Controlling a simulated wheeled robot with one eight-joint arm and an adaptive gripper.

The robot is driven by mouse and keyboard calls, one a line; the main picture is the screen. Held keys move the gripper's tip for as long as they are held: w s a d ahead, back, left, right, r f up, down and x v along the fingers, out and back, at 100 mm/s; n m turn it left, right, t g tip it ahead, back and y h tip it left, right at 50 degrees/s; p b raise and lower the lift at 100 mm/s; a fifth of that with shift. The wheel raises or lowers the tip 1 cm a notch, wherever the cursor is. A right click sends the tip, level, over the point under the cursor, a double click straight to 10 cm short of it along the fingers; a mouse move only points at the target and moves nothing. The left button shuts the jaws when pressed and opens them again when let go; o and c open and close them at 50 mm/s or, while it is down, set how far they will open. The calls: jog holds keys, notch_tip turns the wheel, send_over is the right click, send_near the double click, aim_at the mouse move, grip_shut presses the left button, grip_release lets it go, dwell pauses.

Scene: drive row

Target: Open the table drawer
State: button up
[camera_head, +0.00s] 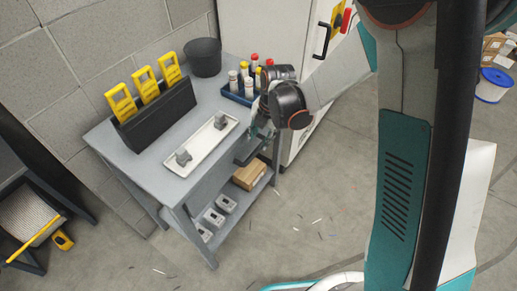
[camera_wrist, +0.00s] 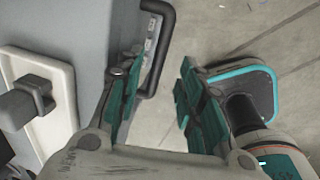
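The grey table (camera_head: 207,92) stands against the block wall in the head view. Its drawer is at the right end, below the top, largely covered by my gripper and arm; how far out it is I cannot tell. The black drawer handle (camera_wrist: 168,42) shows in the wrist view, standing out from the grey drawer front with a label behind it. My gripper (camera_wrist: 158,98) is open, with teal-padded fingers apart and nothing held between them. The handle's near end appears close to the left finger; contact cannot be told. My gripper (camera_head: 262,130) also shows beside the table's right edge in the head view.
A white tray (camera_head: 203,149) with two grey parts lies on the table. A black holder (camera_head: 160,116) with yellow items, a dark bin (camera_head: 203,57) and a blue bottle rack (camera_head: 236,95) stand behind. A cardboard box (camera_head: 249,174) sits on the lower shelf. A white cabinet is right; the front floor is mostly clear.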

aim_at(257, 148)
jog(key=f, duration=0.2)
jog(key=f+b, duration=0.1)
jog(key=f, duration=0.1)
jog(key=a+f+b, duration=0.1)
jog(key=f, duration=0.1)
jog(key=shift+w+f, duration=0.1)
jog(key=shift+w, duration=0.25)
grip_shut()
